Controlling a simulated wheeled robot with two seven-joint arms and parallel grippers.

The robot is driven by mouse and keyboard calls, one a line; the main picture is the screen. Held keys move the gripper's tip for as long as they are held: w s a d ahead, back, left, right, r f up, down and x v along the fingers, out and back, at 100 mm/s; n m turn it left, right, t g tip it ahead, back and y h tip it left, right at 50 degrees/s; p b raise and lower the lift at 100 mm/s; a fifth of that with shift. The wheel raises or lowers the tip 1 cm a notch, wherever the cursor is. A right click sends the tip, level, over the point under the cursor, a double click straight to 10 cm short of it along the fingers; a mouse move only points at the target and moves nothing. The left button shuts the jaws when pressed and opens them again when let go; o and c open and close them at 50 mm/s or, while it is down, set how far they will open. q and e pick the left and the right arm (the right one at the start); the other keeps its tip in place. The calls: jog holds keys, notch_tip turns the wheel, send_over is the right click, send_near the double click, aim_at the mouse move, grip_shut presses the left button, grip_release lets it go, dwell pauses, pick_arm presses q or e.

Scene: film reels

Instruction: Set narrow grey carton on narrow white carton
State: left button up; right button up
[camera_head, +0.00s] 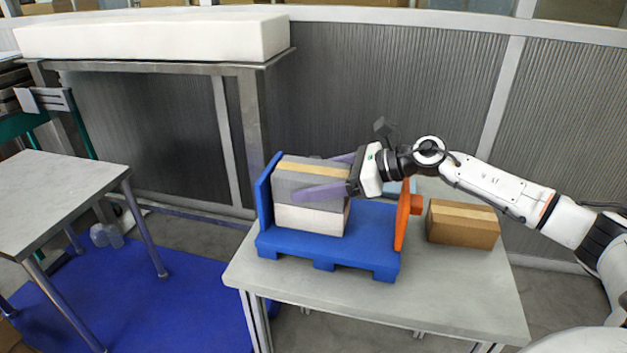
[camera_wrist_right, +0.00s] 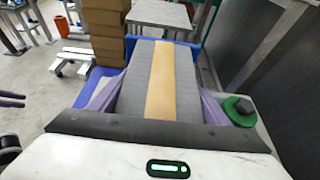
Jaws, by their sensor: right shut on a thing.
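The narrow grey carton (camera_head: 297,178), with a tan tape strip on top, sits directly over the narrow white carton (camera_head: 309,219) on a blue pallet-like stand (camera_head: 345,253). The two look roughly aligned; I cannot tell whether they touch fully. My right gripper (camera_head: 325,177) comes from the right, its purple fingers shut on the grey carton's two sides. In the right wrist view the grey carton (camera_wrist_right: 140,85) lies between the fingers, with a sliver of the white carton (camera_wrist_right: 100,95) beside it.
The stand's blue upright wall (camera_head: 265,205) is left of the cartons. An orange disc-like part (camera_head: 402,218) stands at its right end. A brown carton (camera_head: 463,224) sits farther right on the grey table (camera_head: 460,300). The table's front right is clear.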

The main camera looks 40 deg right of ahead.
aim_at(345, 174)
jog(key=o, duration=1.3)
jog(key=shift+o, duration=0.2)
jog(key=shift+r+p, duration=0.2)
jog(key=shift+p, duration=0.1)
jog(key=shift+s+d+f, duration=0.1)
jog(key=shift+s+d, duration=0.1)
jog(key=b+v, duration=0.1)
jog(key=v, duration=0.4)
jog(key=shift+s+d+b, duration=0.1)
jog(key=shift+b, duration=0.25)
jog(key=shift+s+d+r, duration=0.1)
jog(key=shift+s+r, duration=0.1)
jog(key=shift+p+v, duration=0.55)
jog(key=shift+v, duration=0.55)
jog(key=shift+s+d+r+p, duration=0.35)
jog(key=shift+s+r+p, duration=0.1)
jog(key=shift+r, duration=0.1)
jog(key=shift+s+d+r, duration=0.15)
jog(key=shift+s+d, duration=0.1)
jog(key=shift+s+d+r+p, duration=0.1)
jog(key=shift+s+d+p, duration=0.25)
jog(key=shift+s, duration=0.05)
pick_arm(q)
jog(key=shift+a+r, duration=0.2)
jog(key=shift+r, duration=0.3)
pick_arm(e)
jog(key=shift+d, duration=0.1)
pick_arm(q)
jog(key=shift+d, duration=0.1)
